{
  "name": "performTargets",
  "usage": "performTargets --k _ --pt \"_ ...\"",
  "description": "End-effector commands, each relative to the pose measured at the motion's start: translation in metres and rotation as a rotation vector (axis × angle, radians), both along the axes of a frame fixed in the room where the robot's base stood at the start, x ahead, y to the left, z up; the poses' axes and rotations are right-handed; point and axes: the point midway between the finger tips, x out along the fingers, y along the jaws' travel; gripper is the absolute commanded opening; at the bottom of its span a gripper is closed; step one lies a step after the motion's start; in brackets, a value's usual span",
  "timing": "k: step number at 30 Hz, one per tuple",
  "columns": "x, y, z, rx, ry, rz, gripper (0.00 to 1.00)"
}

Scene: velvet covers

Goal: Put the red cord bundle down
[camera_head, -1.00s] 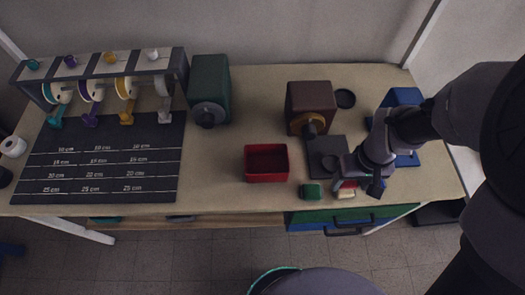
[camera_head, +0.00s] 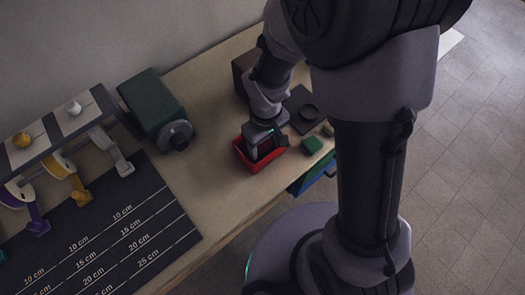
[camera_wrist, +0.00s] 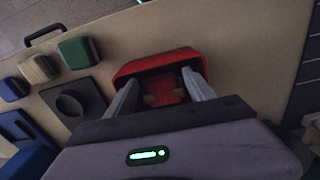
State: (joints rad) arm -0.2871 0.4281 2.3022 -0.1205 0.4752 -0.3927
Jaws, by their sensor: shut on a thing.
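The red cord bundle (camera_wrist: 166,92) shows in the wrist view between the two fingers of my gripper (camera_wrist: 160,90). My gripper is shut on it. The bundle is at the red box (camera_wrist: 185,54), within its rim as seen from the wrist; I cannot tell whether it touches the floor of the box. In the head view my gripper (camera_head: 262,148) reaches down into the red box (camera_head: 262,167), and the bundle is hidden there.
A green block (camera_head: 311,145) and a dark plate with a round dish (camera_head: 297,124) lie right of the box. The wrist view also shows a tan block (camera_wrist: 38,68) and a blue block (camera_wrist: 13,88). A green machine (camera_head: 152,103) and a black measuring mat (camera_head: 125,225) are left.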

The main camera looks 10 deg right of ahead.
Motion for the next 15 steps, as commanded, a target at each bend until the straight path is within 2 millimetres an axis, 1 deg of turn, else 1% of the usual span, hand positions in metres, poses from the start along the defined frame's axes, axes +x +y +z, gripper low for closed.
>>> performTargets --k 1,3,4,10,15 --pt "-0.001 0.000 -0.013 0.000 0.002 0.000 0.24" --pt "-0.001 0.000 -0.027 0.000 0.002 0.000 0.24" --pt "-0.001 0.000 -0.031 0.000 0.002 0.000 0.24" --pt "0.000 0.000 -0.029 -0.001 0.001 -0.001 0.24" --pt "0.000 0.000 -0.035 -0.001 0.001 0.000 0.24"
